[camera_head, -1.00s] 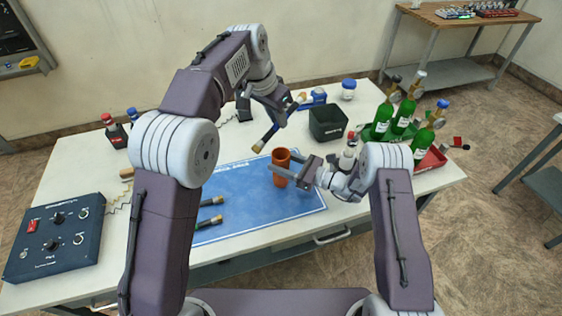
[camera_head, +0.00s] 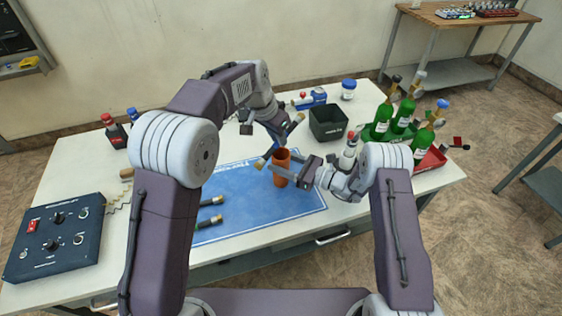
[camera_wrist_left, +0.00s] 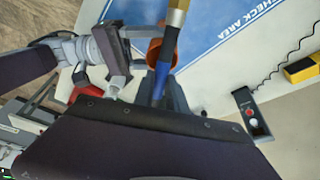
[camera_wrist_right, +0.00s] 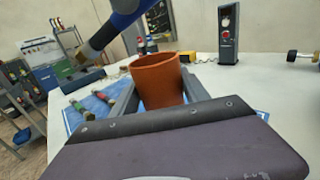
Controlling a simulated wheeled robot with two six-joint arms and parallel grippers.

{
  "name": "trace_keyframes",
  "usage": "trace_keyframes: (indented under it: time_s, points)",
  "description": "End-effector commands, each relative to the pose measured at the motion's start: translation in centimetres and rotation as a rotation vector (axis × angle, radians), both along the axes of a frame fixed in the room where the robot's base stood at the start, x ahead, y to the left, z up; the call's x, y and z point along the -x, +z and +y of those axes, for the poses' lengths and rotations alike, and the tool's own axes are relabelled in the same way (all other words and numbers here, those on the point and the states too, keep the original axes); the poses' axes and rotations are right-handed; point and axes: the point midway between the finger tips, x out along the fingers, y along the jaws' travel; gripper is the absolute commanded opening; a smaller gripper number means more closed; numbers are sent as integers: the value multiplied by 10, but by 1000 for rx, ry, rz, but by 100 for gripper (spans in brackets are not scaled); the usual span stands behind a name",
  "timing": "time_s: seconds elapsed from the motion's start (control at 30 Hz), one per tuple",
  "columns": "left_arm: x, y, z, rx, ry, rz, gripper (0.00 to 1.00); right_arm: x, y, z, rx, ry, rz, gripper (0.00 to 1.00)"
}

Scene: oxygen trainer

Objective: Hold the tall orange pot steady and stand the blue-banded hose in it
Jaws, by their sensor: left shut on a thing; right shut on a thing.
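The tall orange pot (camera_head: 281,168) stands upright on the blue mat. My right gripper (camera_head: 285,173) is shut on the pot, with a finger on either side of it in the right wrist view (camera_wrist_right: 157,92). My left gripper (camera_head: 277,140) is shut on the blue-banded hose (camera_wrist_left: 160,80). The hose is tilted, and its brass end (camera_wrist_right: 90,50) is in the air above and to the left of the pot's rim in the right wrist view. In the left wrist view the hose passes in front of the pot (camera_wrist_left: 155,48) and hides part of it.
Two more hoses (camera_head: 210,201) lie on the left of the blue mat (camera_head: 255,208). A black bin (camera_head: 327,123) stands behind the pot. A dark control box (camera_head: 55,238) is at the far left.

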Motion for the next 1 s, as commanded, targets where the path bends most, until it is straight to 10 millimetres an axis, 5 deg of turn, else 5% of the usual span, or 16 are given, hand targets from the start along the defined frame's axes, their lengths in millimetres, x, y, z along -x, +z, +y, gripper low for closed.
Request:
trace_keyframes:
  time_s: [0.53, 0.6, 0.67, 1.0]
  points:
    - [0, -18, 0, 0, -1, -2, 0, 0, 0, 0, 0, 0, 0, 12]
    - [0, -18, 0, 0, -1, -2, 30, 0, 0, 0, 0, 0, 0, 12]
    - [0, -18, 0, 0, -1, -2, 42, 0, 0, 0, 0, 0, 0, 12]
    - [1, -14, 1, 0, -1, -2, 42, 0, 0, 0, 0, 0, 0, 12]
